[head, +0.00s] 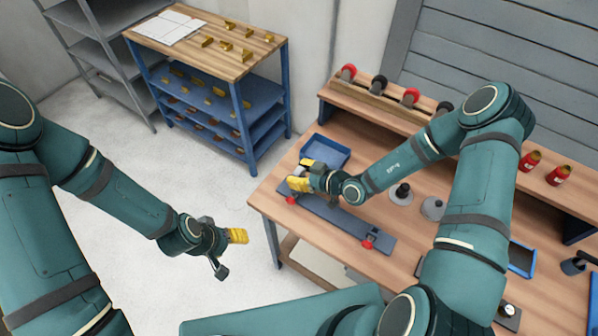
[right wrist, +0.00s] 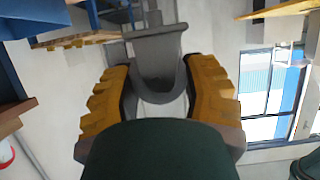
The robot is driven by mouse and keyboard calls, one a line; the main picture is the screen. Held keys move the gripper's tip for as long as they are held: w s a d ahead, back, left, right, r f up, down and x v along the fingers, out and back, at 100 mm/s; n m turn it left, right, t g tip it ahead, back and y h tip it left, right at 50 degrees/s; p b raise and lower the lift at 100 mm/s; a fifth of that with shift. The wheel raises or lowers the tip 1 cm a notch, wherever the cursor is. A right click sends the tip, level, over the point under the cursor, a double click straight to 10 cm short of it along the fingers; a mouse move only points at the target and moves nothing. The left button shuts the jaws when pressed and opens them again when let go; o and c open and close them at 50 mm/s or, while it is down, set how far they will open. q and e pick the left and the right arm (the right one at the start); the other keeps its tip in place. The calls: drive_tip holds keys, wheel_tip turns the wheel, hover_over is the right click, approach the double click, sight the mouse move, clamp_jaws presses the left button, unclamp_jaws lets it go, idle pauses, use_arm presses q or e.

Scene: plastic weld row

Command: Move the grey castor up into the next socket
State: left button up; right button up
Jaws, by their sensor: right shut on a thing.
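My right gripper (head: 304,175) has its yellow ribbed fingers shut on the grey castor. In the right wrist view the castor (right wrist: 158,70) shows as a grey, rounded fork-like piece between the two fingers (right wrist: 160,95). In the head view the gripper is over the far left end of a dark grey bar (head: 335,219) on the bench. The fingers mostly hide the castor there, and I cannot tell whether it touches the bar. My left gripper (head: 237,236) hangs over the floor, left of the bench; its finger opening is not clear.
Red castors sit at the bar's left end (head: 291,200) and right end (head: 368,242). A blue tray (head: 327,150) lies behind the gripper. Grey discs (head: 401,196) stand right of the bar. A raised shelf (head: 375,108) runs along the back with red and black wheels.

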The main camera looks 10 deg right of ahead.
drive_tip(key=shift+f, duration=0.2)
idle(0.5)
drive_tip(key=shift+f, duration=0.35)
drive_tip(key=shift+f+b, duration=0.35)
drive_tip(key=shift+p, duration=0.35)
idle(0.3)
drive_tip(key=shift+f, duration=0.4)
idle(0.9)
